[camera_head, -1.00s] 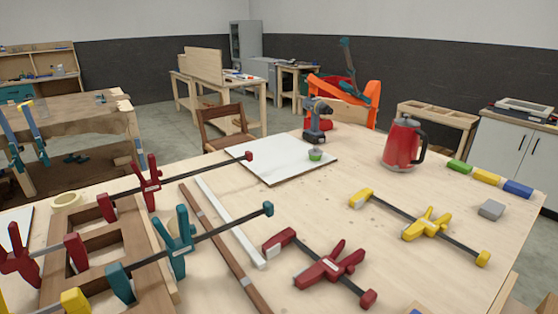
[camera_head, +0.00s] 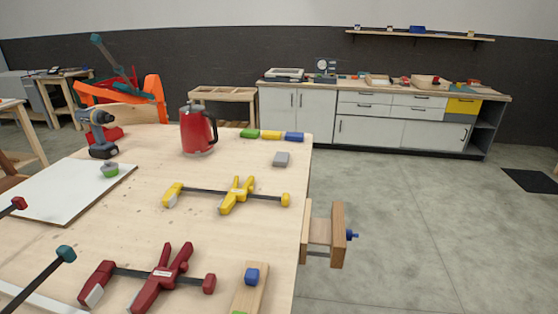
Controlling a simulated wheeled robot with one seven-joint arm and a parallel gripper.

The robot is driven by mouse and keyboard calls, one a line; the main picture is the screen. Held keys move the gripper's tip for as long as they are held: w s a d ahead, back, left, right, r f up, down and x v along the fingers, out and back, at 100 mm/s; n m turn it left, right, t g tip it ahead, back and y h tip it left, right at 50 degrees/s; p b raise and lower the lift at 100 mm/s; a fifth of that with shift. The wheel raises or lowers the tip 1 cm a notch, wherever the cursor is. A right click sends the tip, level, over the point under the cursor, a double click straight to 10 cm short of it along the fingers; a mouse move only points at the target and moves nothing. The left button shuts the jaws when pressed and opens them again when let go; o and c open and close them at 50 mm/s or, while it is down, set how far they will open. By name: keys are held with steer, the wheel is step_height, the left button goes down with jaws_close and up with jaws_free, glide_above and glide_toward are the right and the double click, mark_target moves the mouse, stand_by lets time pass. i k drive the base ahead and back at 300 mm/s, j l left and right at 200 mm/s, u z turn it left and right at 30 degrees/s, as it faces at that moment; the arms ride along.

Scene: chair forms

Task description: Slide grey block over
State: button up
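The grey block (camera_head: 281,159) lies flat on the wooden table (camera_head: 230,230), near its right edge. It sits just in front of the blue block (camera_head: 294,137), apart from it. The blue block, a yellow block (camera_head: 271,135) and a green block (camera_head: 250,133) form a row along the table's far edge. My gripper is not in view.
A red kettle (camera_head: 198,131) stands left of the blocks. A yellow clamp (camera_head: 236,194) lies in front of the grey block, and a red clamp (camera_head: 158,278) lies nearer. A vise (camera_head: 327,235) juts from the right table edge. Open floor (camera_head: 430,220) is to the right.

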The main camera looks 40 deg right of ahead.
mark_target(281, 159)
steer(key=i+l+u, duration=0.1)
steer(key=l, duration=0.4)
steer(key=i+l+u, duration=0.1)
steer(key=i+l, duration=0.15)
steer(key=l, duration=0.2)
steer(key=i+l, duration=0.15)
steer(key=l, duration=0.35)
steer(key=i+l+u, duration=0.15)
steer(key=l, duration=0.35)
steer(key=i+l+u, duration=0.1)
steer(key=l, duration=0.45)
steer(key=i+l+u, duration=0.1)
steer(key=l, duration=0.4)
